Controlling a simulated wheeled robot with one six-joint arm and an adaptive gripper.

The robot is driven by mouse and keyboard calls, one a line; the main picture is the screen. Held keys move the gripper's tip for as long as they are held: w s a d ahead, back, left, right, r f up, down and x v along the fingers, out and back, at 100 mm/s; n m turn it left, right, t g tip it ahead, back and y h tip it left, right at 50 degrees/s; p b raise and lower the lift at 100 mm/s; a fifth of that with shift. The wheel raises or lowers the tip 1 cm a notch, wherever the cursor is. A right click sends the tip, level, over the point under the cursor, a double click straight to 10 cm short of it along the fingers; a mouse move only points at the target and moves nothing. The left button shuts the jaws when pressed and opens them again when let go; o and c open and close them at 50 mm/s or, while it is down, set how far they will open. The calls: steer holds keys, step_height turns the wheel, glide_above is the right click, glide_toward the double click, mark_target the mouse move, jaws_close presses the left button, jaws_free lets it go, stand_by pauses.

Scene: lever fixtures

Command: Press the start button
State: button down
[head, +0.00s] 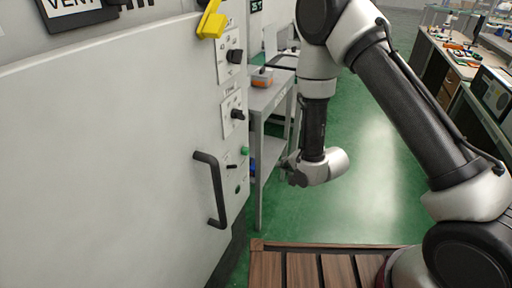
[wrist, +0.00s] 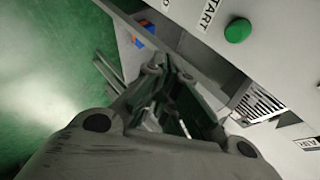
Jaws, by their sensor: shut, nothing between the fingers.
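The start button is a round green button (wrist: 238,30) beside the word START on a pale panel, at the upper right of the wrist view. In the head view my gripper (head: 289,166) is small and partly hidden by the wrist, right of the strip.
The large pale cabinet has a black door handle (head: 211,190), black knobs (head: 237,114) and a yellow lever (head: 211,22). A grey cart (head: 268,95) stands just behind it. A vented grille (wrist: 258,104) shows in the wrist view. Green floor at right is open.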

mark_target(246, 151)
steer(key=shift+w+a+r+m+t+y, duration=0.15)
steer(key=shift+w+r+m+t, duration=0.05)
steer(key=shift+r+m, duration=0.2)
steer(key=shift+w+a+r+m+t+y, duration=0.15)
steer(key=shift+r+m+t, duration=0.05)
steer(key=shift+r+m, duration=0.2)
steer(key=shift+a, duration=0.1)
steer(key=w+a, duration=0.3)
steer(key=a, duration=0.5)
steer(key=shift+a, duration=0.15)
stand_by(1.1)
steer(key=shift+w+a, duration=0.1)
steer(key=shift+a, duration=0.2)
